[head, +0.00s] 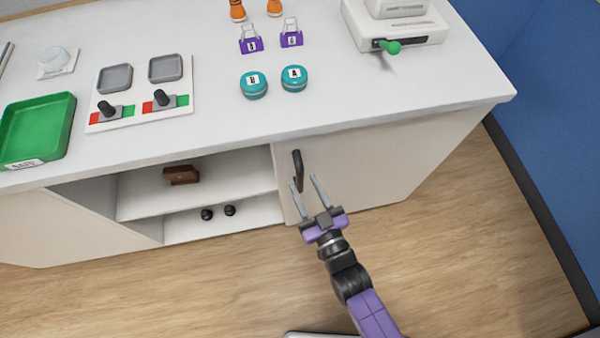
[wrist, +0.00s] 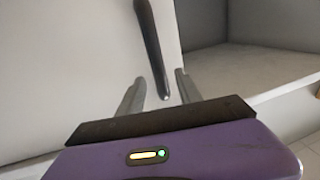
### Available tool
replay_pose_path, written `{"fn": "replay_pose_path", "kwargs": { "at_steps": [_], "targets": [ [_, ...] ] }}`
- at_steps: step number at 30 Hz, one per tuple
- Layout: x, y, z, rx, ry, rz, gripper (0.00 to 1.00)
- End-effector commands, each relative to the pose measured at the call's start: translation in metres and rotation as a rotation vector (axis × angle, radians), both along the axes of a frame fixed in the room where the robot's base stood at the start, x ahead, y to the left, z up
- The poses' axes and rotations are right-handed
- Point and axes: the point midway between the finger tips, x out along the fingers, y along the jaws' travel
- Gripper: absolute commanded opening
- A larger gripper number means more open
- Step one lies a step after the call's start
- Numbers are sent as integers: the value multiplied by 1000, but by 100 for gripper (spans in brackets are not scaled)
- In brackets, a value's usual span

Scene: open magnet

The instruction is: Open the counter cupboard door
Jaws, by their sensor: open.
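The cupboard door (head: 365,162) is a pale panel under the right part of the counter, and it looks shut. Its dark vertical handle (head: 297,170) is near the door's left edge. My gripper (head: 306,183) is open in front of the door at the handle's lower end. In the wrist view the handle (wrist: 152,45) comes down from the top, and its lower end lies between the two open fingers (wrist: 160,90). I cannot tell whether either finger touches it.
Left of the door is an open shelf (head: 225,190) with a brown box (head: 181,175) and two small black knobs (head: 218,212). The counter top (head: 350,95) above overhangs slightly. A blue panel (head: 550,80) stands at the right. The wooden floor (head: 480,240) before the door is clear.

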Motion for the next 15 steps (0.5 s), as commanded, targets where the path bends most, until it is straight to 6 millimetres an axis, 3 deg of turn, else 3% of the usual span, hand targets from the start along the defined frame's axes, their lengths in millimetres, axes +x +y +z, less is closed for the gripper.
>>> {"fn": "replay_pose_path", "kwargs": {
  "at_steps": [7,15],
  "targets": [
    [28,15,0,-1,0,1,41],
    [34,18,0,-1,2,0,41]
  ]
}}
